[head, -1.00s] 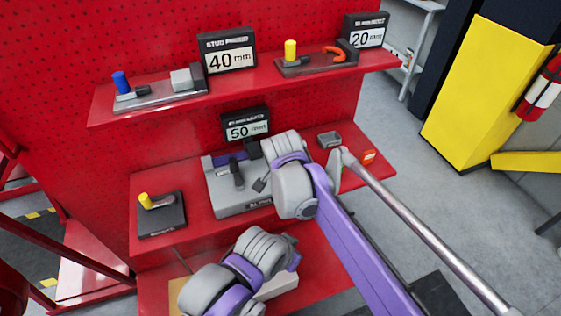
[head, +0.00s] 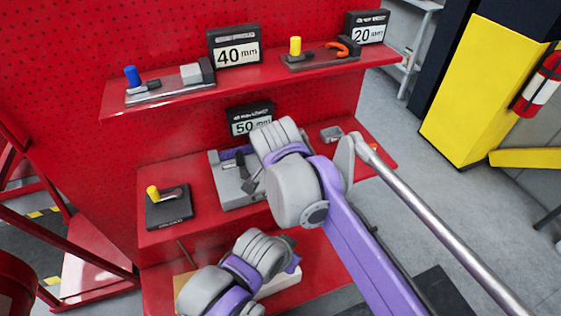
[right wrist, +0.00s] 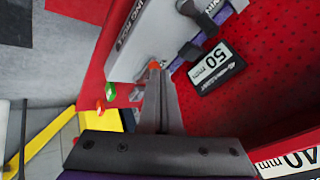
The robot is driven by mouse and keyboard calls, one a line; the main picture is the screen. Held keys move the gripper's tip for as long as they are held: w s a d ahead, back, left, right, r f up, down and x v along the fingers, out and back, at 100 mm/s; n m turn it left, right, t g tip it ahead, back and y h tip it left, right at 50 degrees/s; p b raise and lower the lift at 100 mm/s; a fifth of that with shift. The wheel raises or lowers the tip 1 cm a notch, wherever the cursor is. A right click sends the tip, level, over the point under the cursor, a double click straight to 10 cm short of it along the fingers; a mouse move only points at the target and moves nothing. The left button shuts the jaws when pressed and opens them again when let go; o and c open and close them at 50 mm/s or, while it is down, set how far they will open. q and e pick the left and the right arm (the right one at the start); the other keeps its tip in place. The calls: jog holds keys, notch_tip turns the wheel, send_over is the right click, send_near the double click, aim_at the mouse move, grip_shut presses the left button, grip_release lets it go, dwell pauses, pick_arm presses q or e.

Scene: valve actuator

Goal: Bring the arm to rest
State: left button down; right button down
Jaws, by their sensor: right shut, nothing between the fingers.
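My right arm, purple and grey, reaches in from the lower right in the head view, its rounded wrist in front of the lower shelf; its gripper is hidden there. In the right wrist view my right gripper (right wrist: 154,72) is shut and empty, its fingers pointing toward the grey valve unit. The grey unit (head: 228,193), with a dark lever, stands below the 50 mm sign (head: 249,119) and is partly covered by my arm. Another purple and grey arm part of mine shows at the bottom; my left gripper is not seen.
The upper red shelf (head: 255,84) holds fixtures under 40 mm (head: 237,56) and 20 mm (head: 369,34) signs. A dark block with a yellow knob (head: 168,207) sits on the lower shelf's left. A yellow pillar (head: 468,95) stands right; grey floor between is open.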

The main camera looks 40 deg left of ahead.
jog(key=shift+s+r, duration=0.3)
jog(key=shift+w, duration=0.1)
jog(key=w+d+f+h, duration=0.1)
jog(key=d+f, duration=0.2)
jog(key=d, duration=1)
jog(key=w+d+f+h, duration=0.1)
jog(key=d+f, duration=0.1)
jog(key=d, duration=1.2)
jog(key=s+d+f+h, duration=0.1)
jog(key=s+d+f, duration=0.2)
jog(key=d, duration=0.4)
jog(key=s+d+f+n, duration=0.1)
jog(key=s+d+f, duration=0.3)
jog(key=s+d, duration=0.2)
jog(key=s+d+f+h, duration=0.1)
jog(key=s+d+f, duration=0.3)
jog(key=d, duration=0.4)
jog(key=shift+s+h, duration=0.15)
jog(key=shift+h, duration=0.15)
